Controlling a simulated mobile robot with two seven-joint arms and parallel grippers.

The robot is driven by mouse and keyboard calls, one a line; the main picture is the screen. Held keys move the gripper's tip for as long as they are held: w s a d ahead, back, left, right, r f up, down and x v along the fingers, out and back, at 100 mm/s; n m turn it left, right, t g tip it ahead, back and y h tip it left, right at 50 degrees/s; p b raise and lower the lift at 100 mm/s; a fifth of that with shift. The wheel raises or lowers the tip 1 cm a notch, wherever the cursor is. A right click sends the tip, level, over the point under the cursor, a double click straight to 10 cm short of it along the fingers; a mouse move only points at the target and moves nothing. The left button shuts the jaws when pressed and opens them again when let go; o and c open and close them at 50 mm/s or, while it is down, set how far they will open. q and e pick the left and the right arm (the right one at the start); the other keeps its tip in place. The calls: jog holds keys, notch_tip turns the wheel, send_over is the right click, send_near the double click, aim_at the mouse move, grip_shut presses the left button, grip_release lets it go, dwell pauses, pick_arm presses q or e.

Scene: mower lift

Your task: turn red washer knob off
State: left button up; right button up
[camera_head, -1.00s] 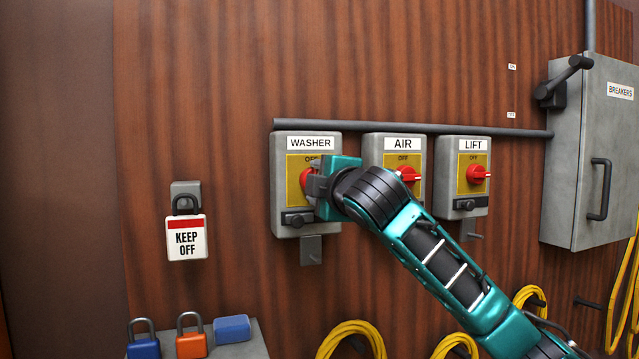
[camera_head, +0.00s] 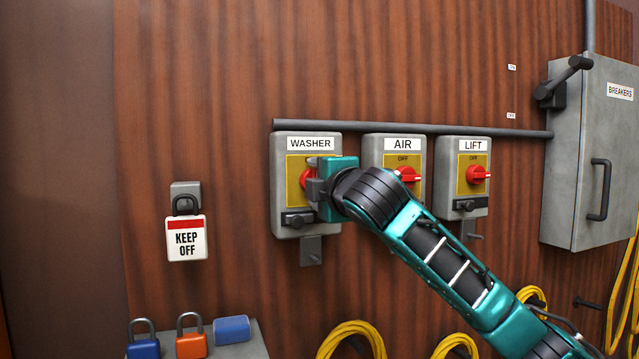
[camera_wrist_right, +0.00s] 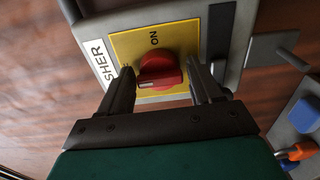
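The washer box (camera_head: 282,184) hangs on the wall with a yellow plate and a red knob (camera_head: 306,181), partly hidden by my right gripper (camera_head: 314,180). In the right wrist view the red knob (camera_wrist_right: 161,72) sits between the two fingers of my right gripper (camera_wrist_right: 160,76). The fingers are spread, one on each side, with narrow gaps to the knob; contact is hard to tell. The knob's white mark points left, toward the label edge. "ON" shows at the top of the plate there. My left gripper is not in view.
The air box (camera_head: 402,196) and lift box (camera_head: 458,200) stand to the right, their knobs' white marks pointing right. A keep-off lock (camera_head: 187,238) hangs at left. Padlocks (camera_head: 192,344) sit on a ledge below. A breaker cabinet (camera_head: 590,150) is at right.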

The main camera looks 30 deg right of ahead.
jog(key=shift+o, duration=0.8)
jog(key=b+v, duration=0.1)
jog(key=v, duration=1.2)
jog(key=shift+b, duration=0.3)
jog(key=shift+w+a, duration=0.1)
jog(key=shift+w, duration=0.05)
